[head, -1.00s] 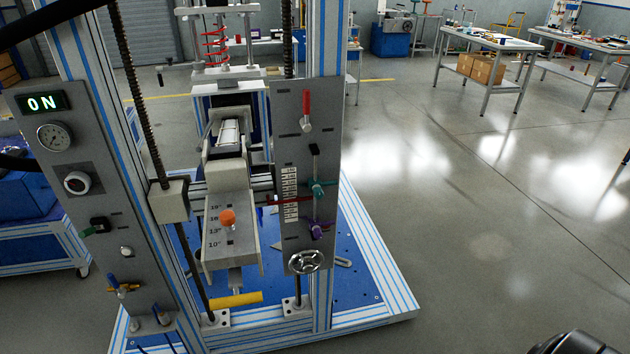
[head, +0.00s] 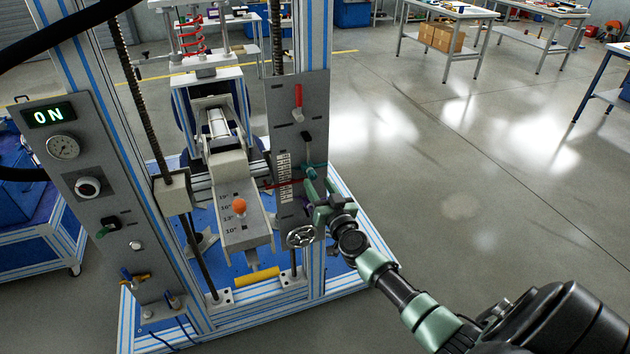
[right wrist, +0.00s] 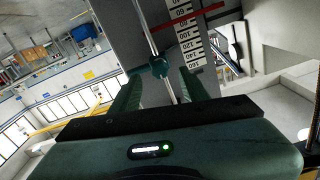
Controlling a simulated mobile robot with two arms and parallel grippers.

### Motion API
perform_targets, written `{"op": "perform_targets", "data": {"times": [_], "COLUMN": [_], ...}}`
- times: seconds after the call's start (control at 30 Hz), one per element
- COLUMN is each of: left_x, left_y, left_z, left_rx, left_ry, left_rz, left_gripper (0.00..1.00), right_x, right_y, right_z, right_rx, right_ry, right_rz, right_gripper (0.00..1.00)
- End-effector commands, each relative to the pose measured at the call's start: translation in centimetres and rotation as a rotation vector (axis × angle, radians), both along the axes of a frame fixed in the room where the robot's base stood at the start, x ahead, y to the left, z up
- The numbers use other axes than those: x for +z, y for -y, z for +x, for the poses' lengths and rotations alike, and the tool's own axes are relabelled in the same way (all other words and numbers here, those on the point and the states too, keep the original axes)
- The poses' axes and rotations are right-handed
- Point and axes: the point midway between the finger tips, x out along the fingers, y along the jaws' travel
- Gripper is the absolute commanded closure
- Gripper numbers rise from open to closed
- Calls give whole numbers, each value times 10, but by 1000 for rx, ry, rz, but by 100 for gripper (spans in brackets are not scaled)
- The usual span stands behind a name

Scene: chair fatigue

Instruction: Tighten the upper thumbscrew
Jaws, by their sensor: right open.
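The teal upper thumbscrew (head: 311,172) is on the grey right-hand panel (head: 290,97), beside a white number scale (head: 284,178). My right gripper (head: 320,186) is open in front of this panel, just below and right of the thumbscrew. In the right wrist view the thumbscrew (right wrist: 160,67) shows between the tips of the two green fingers, on a thin vertical rod. I cannot tell whether the fingers touch it. The purple lower thumbscrew is hidden behind my right gripper in the head view. My left gripper is not in view.
A handwheel (head: 301,236) sits low on the panel and a red lever (head: 298,99) high on it. A red pointer (right wrist: 195,18) crosses the scale. An orange knob (head: 239,207) is left of the panel. The floor right of the machine is free.

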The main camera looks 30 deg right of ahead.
Motion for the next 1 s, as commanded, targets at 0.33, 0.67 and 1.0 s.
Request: {"op": "perform_targets", "data": {"times": [0.33,0.67,1.0], "left_x": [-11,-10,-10], "left_y": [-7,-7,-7], "left_z": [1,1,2], "left_rx": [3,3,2], "left_ry": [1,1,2], "left_rz": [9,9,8], "left_gripper": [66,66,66], "right_x": [-1,-1,-1], "right_y": [8,8,8], "right_z": [32,32,32], "right_rx": [1,1,1], "right_ry": [-2,-2,1], "right_rz": [-1,-1,12], "right_gripper": [55,83,100]}}
